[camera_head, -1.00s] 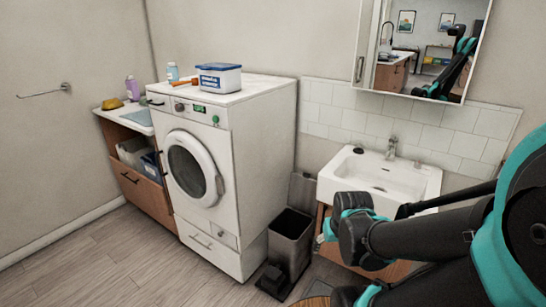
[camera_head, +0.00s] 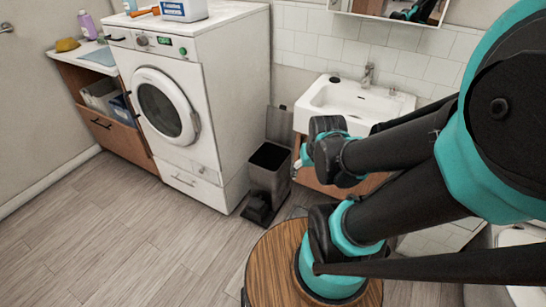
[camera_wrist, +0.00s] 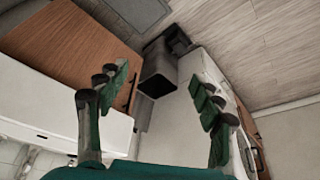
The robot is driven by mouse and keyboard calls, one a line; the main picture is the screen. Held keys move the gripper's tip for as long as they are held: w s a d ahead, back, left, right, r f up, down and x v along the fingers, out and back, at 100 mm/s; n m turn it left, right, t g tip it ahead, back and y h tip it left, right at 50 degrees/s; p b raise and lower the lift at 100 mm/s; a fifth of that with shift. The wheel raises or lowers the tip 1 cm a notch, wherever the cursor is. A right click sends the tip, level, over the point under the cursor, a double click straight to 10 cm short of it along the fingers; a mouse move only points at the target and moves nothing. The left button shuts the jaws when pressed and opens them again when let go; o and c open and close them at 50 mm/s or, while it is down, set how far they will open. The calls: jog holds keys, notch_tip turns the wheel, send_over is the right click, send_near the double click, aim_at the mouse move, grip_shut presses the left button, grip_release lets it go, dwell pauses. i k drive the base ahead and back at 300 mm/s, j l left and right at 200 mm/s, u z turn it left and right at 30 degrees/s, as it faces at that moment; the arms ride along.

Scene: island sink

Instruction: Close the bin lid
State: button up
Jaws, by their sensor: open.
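The bin (camera_head: 268,170) is a dark grey open-topped box on the floor between the washing machine and the sink cabinet. Its lid (camera_head: 280,125) stands upright at the back, so the bin is open. A dark pedal (camera_head: 257,208) sticks out at its front foot. In the wrist view the bin (camera_wrist: 160,66) is seen from above, with its dark mouth between my fingers in the picture. My gripper (camera_wrist: 160,84) is open and empty, its two green and black fingers spread. In the head view my gripper is mostly hidden behind my wrist, near the sink front.
The washing machine (camera_head: 170,110) stands close left of the bin. The white sink (camera_head: 350,105) sits on a wooden cabinet (camera_head: 322,187) to its right. The wood floor (camera_head: 110,235) in front is clear.

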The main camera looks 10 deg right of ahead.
aim_at(279, 125)
jog(key=i+j+z, duration=0.15)
jog(key=j, duration=0.15)
jog(key=i+j+z, duration=0.15)
jog(key=j, duration=0.2)
jog(key=i+j+z, duration=0.15)
jog(key=j, duration=0.15)
jog(key=j+z, duration=0.15)
jog(key=j, duration=0.2)
